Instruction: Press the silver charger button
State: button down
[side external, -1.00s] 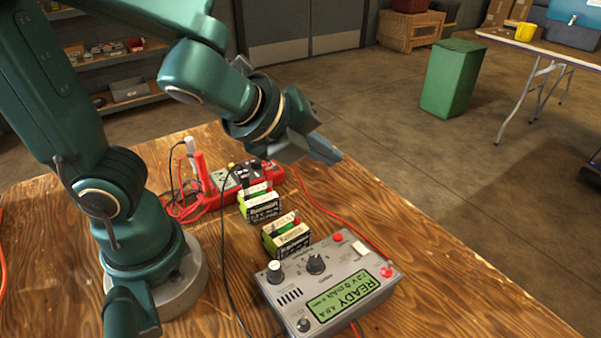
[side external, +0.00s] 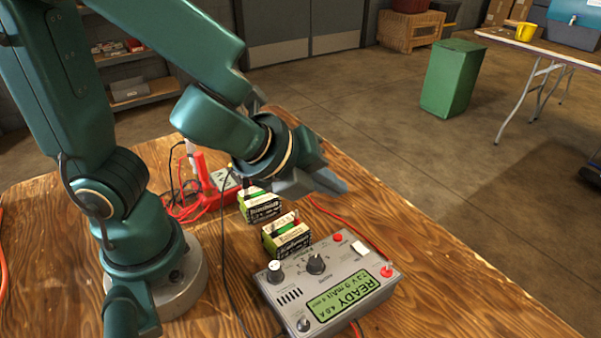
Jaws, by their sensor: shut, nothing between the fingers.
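The grey charger (side external: 330,280) lies on the wooden table, with a lit green screen (side external: 343,294) reading READY. A pale rectangular button (side external: 361,248) sits near its far right edge, and a round metallic part (side external: 304,325) is at its near left corner. I cannot tell for certain which is the silver button. A silver-topped knob (side external: 274,268) and a black-and-silver dial (side external: 316,264) are on its left part. My gripper (side external: 340,186) is shut and empty, in the air above and beyond the charger, apart from it. No part of the charger's top is hidden by it.
Two green-and-black batteries (side external: 286,235) (side external: 259,205) stand just beyond the charger. A red multimeter (side external: 214,196) is behind them, partly hidden by my arm. A red lead and a black cable cross the table. The table is clear right of the charger.

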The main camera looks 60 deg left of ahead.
aim_at(331, 241)
jog(key=shift+d+f, duration=0.2)
jog(key=shift+f, duration=0.8)
jog(key=shift+d+f, duration=0.15)
jog(key=shift+f, duration=0.85)
jog(key=shift+d+f, duration=0.2)
jog(key=shift+f, duration=0.8)
jog(key=shift+f, duration=0.1)
jog(key=shift+d+f, duration=0.1)
jog(key=shift+f, duration=0.25)
jog(key=shift+f, duration=0.35)
dwell(0.4)
jog(key=shift+r, duration=0.8)
jog(key=shift+r, duration=0.1)
jog(key=shift+a+r, duration=0.2)
jog(key=shift+r, duration=0.6)
jog(key=shift+a+r, duration=0.15)
jog(key=shift+r, duration=0.6)
jog(key=shift+a+r, duration=0.2)
jog(key=shift+r, duration=0.6)
